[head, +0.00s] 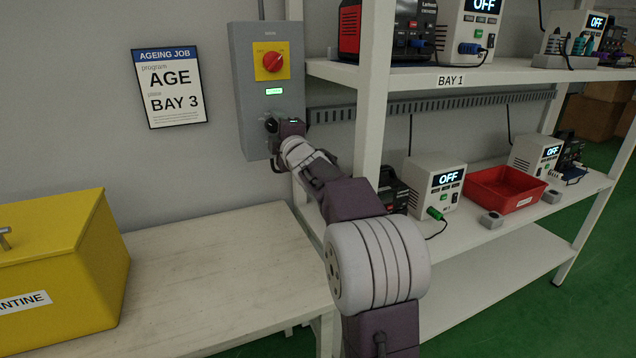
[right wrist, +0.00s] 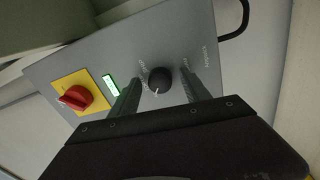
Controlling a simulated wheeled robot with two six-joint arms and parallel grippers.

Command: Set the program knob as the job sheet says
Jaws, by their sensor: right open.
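The job sheet (head: 170,88) on the wall reads "AGEING JOB", program "AGE", place "BAY 3". The grey control box (head: 243,110) hangs to its right. The black program knob (right wrist: 159,80) is low on the box front; its white mark points down in the right wrist view. In the head view, my right gripper (head: 283,127) partly hides the knob. My left gripper is not in view.
The box also carries a red switch (head: 272,62) on a yellow plate and a lit green display (head: 274,91). A shelf rack marked "BAY 1" (head: 451,81) with devices showing "OFF" stands right. A yellow box (head: 85,265) sits on the bench (head: 210,270), whose middle is clear.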

